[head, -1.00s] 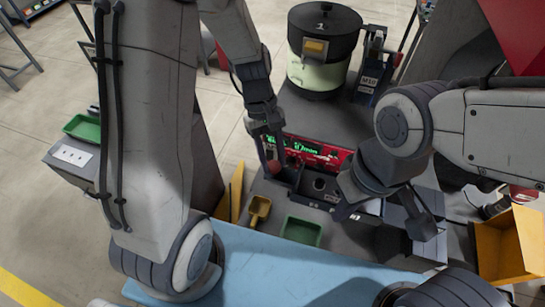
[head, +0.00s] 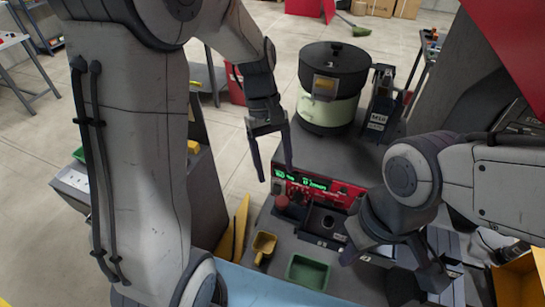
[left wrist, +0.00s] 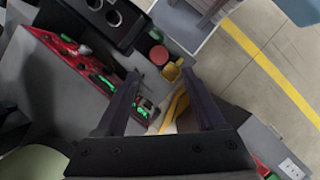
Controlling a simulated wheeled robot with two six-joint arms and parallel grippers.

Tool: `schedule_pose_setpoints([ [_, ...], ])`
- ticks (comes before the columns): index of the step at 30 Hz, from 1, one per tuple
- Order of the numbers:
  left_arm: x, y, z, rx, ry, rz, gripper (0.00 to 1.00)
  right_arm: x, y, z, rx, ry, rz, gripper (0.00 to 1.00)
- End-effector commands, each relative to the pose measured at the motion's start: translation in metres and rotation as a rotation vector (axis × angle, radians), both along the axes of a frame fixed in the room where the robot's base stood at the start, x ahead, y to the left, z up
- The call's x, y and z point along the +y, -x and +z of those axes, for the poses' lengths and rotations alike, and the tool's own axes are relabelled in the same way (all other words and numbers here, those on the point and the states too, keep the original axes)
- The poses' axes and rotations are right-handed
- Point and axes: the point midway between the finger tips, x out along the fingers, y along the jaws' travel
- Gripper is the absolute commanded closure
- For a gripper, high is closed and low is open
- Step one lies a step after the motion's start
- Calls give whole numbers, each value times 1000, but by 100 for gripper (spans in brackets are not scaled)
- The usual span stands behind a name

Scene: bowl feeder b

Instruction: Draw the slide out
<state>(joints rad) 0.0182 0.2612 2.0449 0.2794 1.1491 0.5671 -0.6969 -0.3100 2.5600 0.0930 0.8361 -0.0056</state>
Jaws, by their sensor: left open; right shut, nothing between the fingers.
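The red-fronted feeder unit (head: 335,190) with green displays stands at the middle of the bench. A dark block with round openings (head: 322,222) sits in front of it, and a red knob (head: 282,203) is at its left; I cannot make out which part is the slide. My left gripper (head: 276,174) is open and empty, above the left end of the red front. In the left wrist view, the red knob (left wrist: 158,55) and red front (left wrist: 68,52) show beyond the open fingers (left wrist: 160,74). My right gripper (head: 352,256) is low beside the block's right, partly hidden by its arm.
A yellow scoop (head: 263,245) and a green tray (head: 307,271) lie in front of the block. A lidded bowl (head: 330,85) stands behind the unit. An orange bin (head: 520,280) is at right.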

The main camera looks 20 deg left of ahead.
Motion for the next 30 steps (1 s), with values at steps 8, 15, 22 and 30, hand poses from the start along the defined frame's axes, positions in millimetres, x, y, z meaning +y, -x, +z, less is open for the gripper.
schedule_pose_setpoints([
  [8, 8, -8, 27, 0, -1, 1, 29, 0, 0, -6, 0, 0, -1, 100],
  [15, 8, -8, 28, 1, -1, 1, 29, 0, 0, -6, 0, 0, -1, 100],
  [22, 8, -8, 28, 1, -1, 0, 29, 0, 0, -6, 0, 0, -1, 100],
  [30, -39, 37, -4, -133, -6, -362, 29, 0, 0, -39, 0, 0, -3, 100],
])
